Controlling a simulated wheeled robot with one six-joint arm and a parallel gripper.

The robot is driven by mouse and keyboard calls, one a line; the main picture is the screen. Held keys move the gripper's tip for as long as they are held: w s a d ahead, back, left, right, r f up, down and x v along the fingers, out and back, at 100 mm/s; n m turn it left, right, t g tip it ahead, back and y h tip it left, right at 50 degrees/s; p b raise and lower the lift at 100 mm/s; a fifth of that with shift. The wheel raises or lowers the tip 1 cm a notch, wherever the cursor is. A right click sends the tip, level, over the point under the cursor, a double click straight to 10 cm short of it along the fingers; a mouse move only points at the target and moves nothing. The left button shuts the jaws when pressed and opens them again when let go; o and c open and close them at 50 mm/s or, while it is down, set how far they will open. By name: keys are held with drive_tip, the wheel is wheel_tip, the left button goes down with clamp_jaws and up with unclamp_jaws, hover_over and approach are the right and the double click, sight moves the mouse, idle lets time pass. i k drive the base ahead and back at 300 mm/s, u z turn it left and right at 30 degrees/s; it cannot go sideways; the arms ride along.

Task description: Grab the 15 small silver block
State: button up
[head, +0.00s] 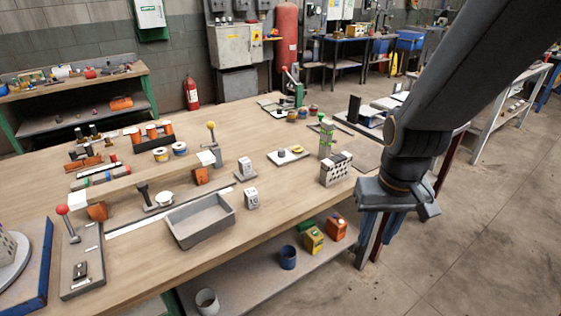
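Two small silver-grey blocks with dark marks on their faces stand on the wooden workbench (290,215). One block (251,198) is near the front edge, right of the grey tray. The other block (245,168) is a little behind it. The marks are too small to read, so I cannot tell which one bears 15. A larger grey hollow brick (336,171) with holes stands near the bench's right end. My gripper (374,240) hangs at the right, beyond the bench's right end and apart from both blocks. Its fingers are partly hidden and nothing shows held in it.
A grey open tray (201,220) sits left of the blocks. A white plate (291,154) lies behind the blocks. The lower shelf (250,275) holds a blue cup (288,257) and boxes. Bare wood surrounds the front block.

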sight(244, 163)
drive_tip(key=z, duration=0.1)
drive_tip(key=i, duration=1.45)
drive_tip(key=u, duration=1.65)
